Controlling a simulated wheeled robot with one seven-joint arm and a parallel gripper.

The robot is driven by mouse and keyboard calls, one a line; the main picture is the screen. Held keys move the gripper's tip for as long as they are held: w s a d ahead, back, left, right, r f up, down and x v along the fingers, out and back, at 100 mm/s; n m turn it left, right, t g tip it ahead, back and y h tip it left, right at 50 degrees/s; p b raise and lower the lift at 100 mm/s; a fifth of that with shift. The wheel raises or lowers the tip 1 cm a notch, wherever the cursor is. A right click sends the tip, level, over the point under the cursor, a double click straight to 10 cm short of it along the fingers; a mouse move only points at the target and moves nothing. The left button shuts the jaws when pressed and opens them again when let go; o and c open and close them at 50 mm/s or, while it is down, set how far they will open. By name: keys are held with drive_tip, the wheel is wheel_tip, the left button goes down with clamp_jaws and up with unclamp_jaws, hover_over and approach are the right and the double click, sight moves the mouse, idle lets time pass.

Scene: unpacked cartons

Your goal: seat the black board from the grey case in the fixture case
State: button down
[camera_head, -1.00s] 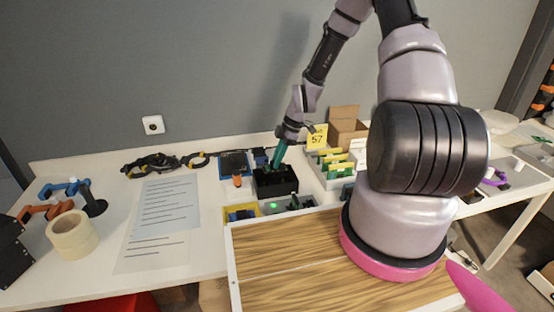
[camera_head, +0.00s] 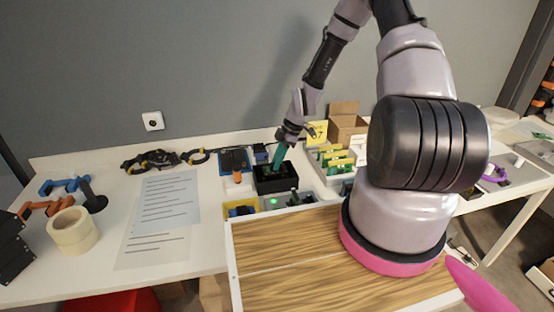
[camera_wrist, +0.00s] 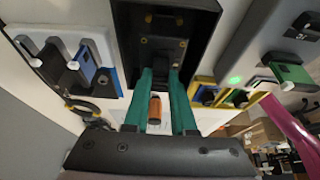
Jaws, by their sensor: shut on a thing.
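The open black case (camera_head: 290,184), which I take to be the fixture case, stands mid-table. Its dark inside with small brass spots shows in the wrist view (camera_wrist: 187,22). My gripper (camera_head: 275,169) points down into this case, its green fingertips (camera_wrist: 161,73) at the case's near end. The fingers are nearly closed on a thin dark piece, seemingly the black board; fingers and shadow hide most of it, so I cannot tell how deep it sits. The grey case (camera_head: 291,205) with a lit green lamp lies in front; it also shows in the wrist view (camera_wrist: 234,60).
An orange part (camera_head: 237,177) lies just left of the black case. A yellow part (camera_head: 240,211) sits at front left. A white tray with green boards and yellow labels (camera_head: 334,159) stands to the right, close to my arm. Paper sheets (camera_head: 168,202) lie on clear table at left.

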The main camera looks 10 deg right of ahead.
drive_tip(key=shift+f, duration=2.15)
drive_tip(key=c, duration=0.7)
unclamp_jaws()
drive_tip(key=shift+o, duration=0.2)
drive_tip(key=v, duration=1)
drive_tip(key=shift+d+r, duration=0.2)
drive_tip(key=shift+r, duration=0.15)
